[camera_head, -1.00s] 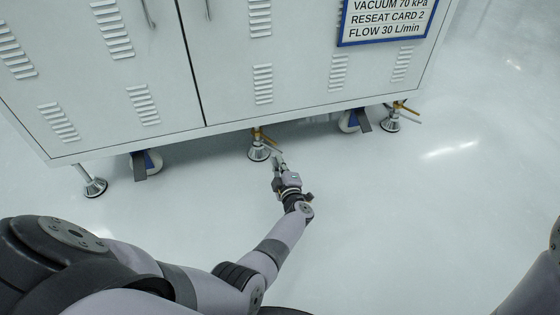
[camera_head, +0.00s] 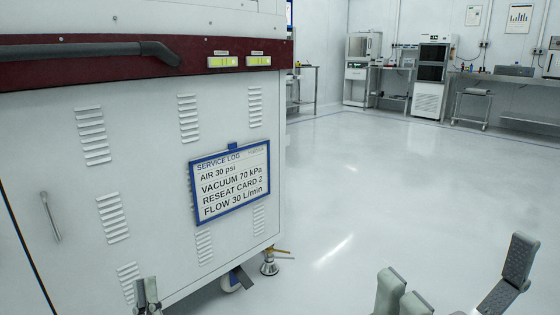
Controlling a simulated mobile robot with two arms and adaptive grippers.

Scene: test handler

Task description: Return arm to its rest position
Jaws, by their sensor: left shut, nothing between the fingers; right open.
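My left gripper (camera_head: 147,292) shows only its fingertips at the bottom edge, in front of the test handler's lower cabinet (camera_head: 150,215). Its fingers are together and hold nothing. I cannot tell its distance from the cabinet. My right gripper (camera_head: 458,276) is at the bottom right, with its grey fingers spread wide and nothing between them. It is over the open floor, right of the cabinet. The arms behind both grippers are out of view.
The cabinet carries a service log board (camera_head: 231,184), a dark handle bar (camera_head: 90,50) and a door handle (camera_head: 50,216). A levelling foot (camera_head: 269,264) and caster stand under its right corner. The floor (camera_head: 390,190) to the right is clear. Benches and equipment line the back wall.

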